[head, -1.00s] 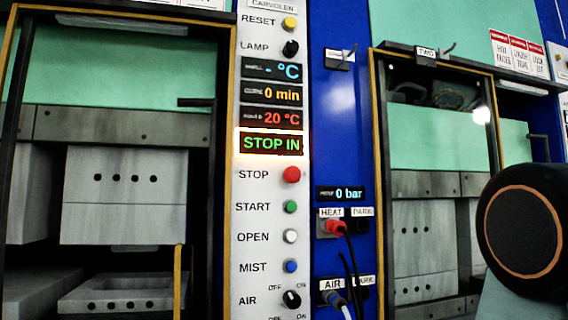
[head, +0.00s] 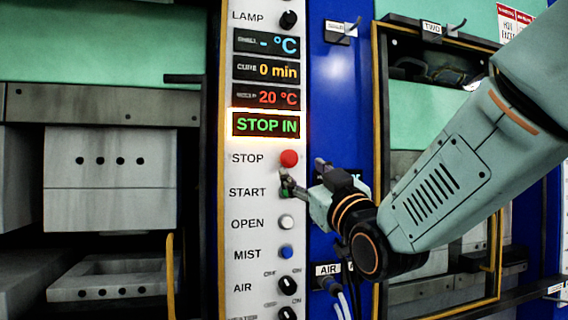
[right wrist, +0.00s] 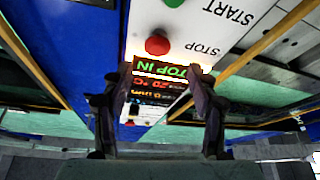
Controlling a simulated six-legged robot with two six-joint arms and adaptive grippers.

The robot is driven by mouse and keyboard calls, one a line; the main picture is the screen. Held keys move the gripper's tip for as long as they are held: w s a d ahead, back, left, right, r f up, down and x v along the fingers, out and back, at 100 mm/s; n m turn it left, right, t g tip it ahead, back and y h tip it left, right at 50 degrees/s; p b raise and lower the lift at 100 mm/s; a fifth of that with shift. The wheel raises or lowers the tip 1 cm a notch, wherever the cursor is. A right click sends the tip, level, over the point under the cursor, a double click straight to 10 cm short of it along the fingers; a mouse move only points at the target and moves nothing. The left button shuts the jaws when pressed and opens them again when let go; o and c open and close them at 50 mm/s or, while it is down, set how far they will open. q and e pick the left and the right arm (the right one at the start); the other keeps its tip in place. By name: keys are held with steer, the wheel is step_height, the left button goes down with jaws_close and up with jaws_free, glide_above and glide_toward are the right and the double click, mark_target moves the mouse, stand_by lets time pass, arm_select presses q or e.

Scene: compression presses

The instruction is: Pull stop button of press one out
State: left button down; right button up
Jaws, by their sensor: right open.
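The red stop button (head: 289,158) is on the white control panel (head: 256,200) of the press at the left, beside the label STOP. The lit display (head: 266,125) above it reads STOP IN in green. My right gripper (head: 288,184) is just below the stop button, in front of the START row, and hides most of the green start button. In the right wrist view the picture is upside down; the red button (right wrist: 158,44) lies beyond the fingertips of my open, empty right gripper (right wrist: 160,75), apart from them. My left gripper is not in view.
The white open button (head: 286,222), the blue mist button (head: 286,252) and the air knob (head: 287,286) are below on the panel. Press two (head: 440,40) stands behind my right arm. Hoses (head: 340,295) hang from the blue column.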

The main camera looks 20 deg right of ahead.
mark_target(291, 159)
steer(key=b+x, duration=0.3)
steer(key=x, duration=0.2)
steer(key=shift+w+d+r, duration=0.1)
steer(key=shift+w+r, duration=0.05)
steer(key=shift+w, duration=0.2)
steer(key=shift+w+d+r, duration=0.1)
steer(key=shift+w+r, duration=0.15)
steer(key=shift+w, duration=0.1)
steer(key=shift+w+f, duration=0.1)
steer(key=shift+w, duration=0.3)
steer(key=shift+s, duration=0.25)
steer(key=c, duration=0.5)
jaws_close()
